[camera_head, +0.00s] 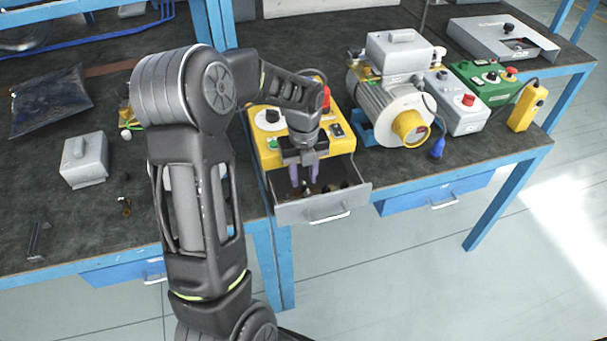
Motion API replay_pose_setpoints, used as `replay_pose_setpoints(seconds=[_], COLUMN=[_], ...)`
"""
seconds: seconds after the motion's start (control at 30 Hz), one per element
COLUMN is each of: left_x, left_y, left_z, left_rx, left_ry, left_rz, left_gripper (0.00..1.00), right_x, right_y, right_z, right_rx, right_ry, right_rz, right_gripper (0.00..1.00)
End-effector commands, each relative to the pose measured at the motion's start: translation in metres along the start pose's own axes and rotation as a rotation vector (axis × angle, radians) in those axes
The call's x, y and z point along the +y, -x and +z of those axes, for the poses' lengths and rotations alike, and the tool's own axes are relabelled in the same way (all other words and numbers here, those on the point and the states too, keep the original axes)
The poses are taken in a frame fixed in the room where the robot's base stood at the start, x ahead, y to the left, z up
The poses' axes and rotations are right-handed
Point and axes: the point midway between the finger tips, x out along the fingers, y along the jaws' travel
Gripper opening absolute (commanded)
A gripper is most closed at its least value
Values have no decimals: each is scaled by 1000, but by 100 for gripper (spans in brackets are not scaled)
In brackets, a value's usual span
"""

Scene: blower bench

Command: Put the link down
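My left gripper (304,181) reaches down from above into an open grey drawer (345,201) at the front of the yellow control box (343,146). Its two purple-grey fingers stand apart with a visible gap between them. Small dark and brownish pieces lie in the drawer under and beside the fingertips. They are too small to tell which, if any, is the link. I see nothing clearly held between the fingers. My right gripper is not in view.
A motor blower (391,108) with a yellow cap stands right of the yellow box. Further right are a grey box (457,103), a green box (485,88) and a yellow pendant (527,107). A grey block (84,160) and a plastic bag (48,100) lie left. My arm hides the bench's middle.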

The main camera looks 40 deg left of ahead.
Motion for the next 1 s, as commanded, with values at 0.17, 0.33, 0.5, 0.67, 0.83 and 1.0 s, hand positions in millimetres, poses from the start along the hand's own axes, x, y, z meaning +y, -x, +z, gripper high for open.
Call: replay_pose_setpoints(seconds=[0.17, 0.33, 0.5, 0.67, 0.83, 1.0], left_x=[0, 0, 0, -1, -1, -1], left_y=[0, 7, 25, 58, 95, 122], left_z=[0, 0, 1, 1, 1, 1], left_rx=[0, -1, -4, -5, -3, -2], left_ry=[0, 0, 1, 0, 1, 0], left_rz=[0, 0, -2, -4, -3, -2], left_gripper=[33, 33, 33, 33, 33, 33], right_x=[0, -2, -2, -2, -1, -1], right_y=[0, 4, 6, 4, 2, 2], right_z=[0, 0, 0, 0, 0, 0], right_rx=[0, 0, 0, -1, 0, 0], right_ry=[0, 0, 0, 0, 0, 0], right_rz=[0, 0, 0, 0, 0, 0], right_gripper=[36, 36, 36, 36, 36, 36])
